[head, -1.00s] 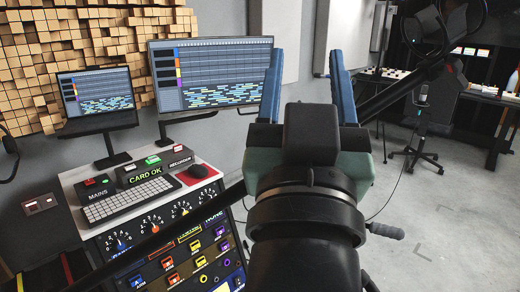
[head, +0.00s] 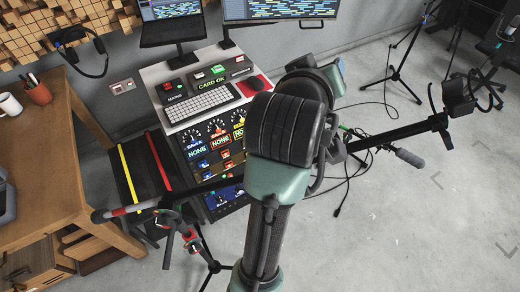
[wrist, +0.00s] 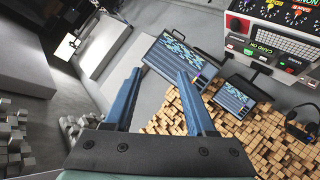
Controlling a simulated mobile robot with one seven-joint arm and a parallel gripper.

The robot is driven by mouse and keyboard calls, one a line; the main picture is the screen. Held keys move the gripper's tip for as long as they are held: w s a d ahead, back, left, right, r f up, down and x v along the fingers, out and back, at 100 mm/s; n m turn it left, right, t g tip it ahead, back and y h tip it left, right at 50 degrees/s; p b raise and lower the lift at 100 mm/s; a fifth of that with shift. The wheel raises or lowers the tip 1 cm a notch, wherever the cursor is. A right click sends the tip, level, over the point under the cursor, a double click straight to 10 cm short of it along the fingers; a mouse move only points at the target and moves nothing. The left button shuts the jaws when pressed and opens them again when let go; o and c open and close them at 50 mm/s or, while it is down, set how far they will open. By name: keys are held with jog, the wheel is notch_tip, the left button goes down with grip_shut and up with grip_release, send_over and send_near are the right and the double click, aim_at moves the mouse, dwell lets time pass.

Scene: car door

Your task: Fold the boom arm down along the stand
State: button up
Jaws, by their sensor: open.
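The black boom arm (head: 405,129) runs across the head view, passing behind my arm. Its left end has a red band (head: 128,210) and a dark grip; its right end carries a dark ring-shaped mount (head: 460,98). It slopes up to the right in the picture, well out from the stand. Stand parts with a red-marked clamp (head: 180,226) and dark legs show at lower left; much of the stand is hidden behind my arm. My gripper (wrist: 158,73) is open, with nothing between its blue fingers in the wrist view. In the head view its fingers are mostly hidden.
A grey-ended handle (head: 409,158) sticks out below the boom. The control console (head: 160,75) stands behind, with monitors above. A wooden desk (head: 40,150) is at left. Cables (head: 350,190) lie on the floor. Another tripod (head: 398,75) stands at back right; the right floor is mostly clear.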

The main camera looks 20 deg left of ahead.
jog(key=s+a+f+n+g+h+p, duration=0.2)
jog(key=s+a+f+n+g+h, duration=0.1)
jog(key=s+a+f+n+g, duration=0.95)
jog(key=w+d+f+n+t+p, duration=0.1)
jog(key=w+d+f, duration=0.1)
jog(key=f, duration=0.5)
jog(key=w+d+f+n+t+p, duration=0.1)
jog(key=w+d+f+n, duration=0.1)
jog(key=f, duration=0.4)
jog(key=shift+d+f+t, duration=0.35)
jog(key=shift+d+f, duration=0.05)
jog(key=shift+d, duration=0.15)
jog(key=shift+n, duration=0.25)
grip_shut()
